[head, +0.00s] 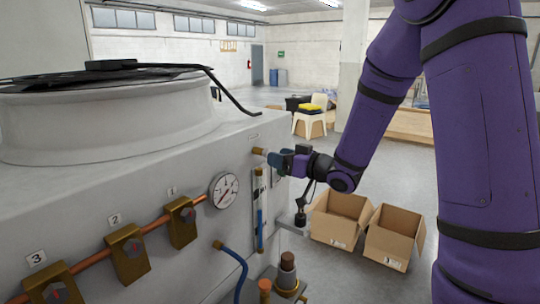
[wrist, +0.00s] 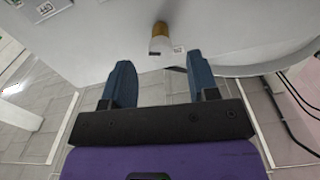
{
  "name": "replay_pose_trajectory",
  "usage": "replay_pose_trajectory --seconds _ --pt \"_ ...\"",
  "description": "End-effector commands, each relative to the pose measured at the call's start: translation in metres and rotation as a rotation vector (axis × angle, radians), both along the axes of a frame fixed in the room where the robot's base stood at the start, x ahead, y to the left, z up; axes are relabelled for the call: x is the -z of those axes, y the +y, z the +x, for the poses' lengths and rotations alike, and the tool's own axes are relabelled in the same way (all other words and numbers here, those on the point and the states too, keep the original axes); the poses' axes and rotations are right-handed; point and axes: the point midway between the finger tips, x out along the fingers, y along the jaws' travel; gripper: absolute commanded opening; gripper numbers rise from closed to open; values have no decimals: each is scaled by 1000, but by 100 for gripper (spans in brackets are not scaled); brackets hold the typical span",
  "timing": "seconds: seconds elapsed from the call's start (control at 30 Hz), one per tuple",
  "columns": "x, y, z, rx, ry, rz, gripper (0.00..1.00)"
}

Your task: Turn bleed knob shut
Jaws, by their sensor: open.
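A small brass knob (head: 259,151) sticks out near the upper right of the washer's grey front panel; it appears to be the bleed knob. It also shows in the wrist view (wrist: 160,32), ahead of my fingers and roughly midway between them. A small label (wrist: 180,48) is beside it, too small to read. My gripper (head: 273,158) has blue fingers and is right in front of the knob in the head view. In the wrist view my gripper (wrist: 160,72) is open, with an empty gap between the fingers. The fingertips appear short of the knob.
A pressure gauge (head: 224,189) is left of the knob, and a vertical tube with blue liquid (head: 260,222) is below it. Brass valve blocks (head: 129,254) line a copper pipe at lower left. Open cardboard boxes (head: 394,236) stand on the floor at right.

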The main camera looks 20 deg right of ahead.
Motion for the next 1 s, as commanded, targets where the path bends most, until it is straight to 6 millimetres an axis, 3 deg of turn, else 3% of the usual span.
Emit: replay_pose_trajectory --seconds 0.3,0.63,0.87,1.0 --pt "0 20 28 1 -1 1 54" --pt "0 22 30 1 -1 1 54" --pt "0 22 30 1 -1 1 5" --pt "0 21 30 1 -2 -1 5"
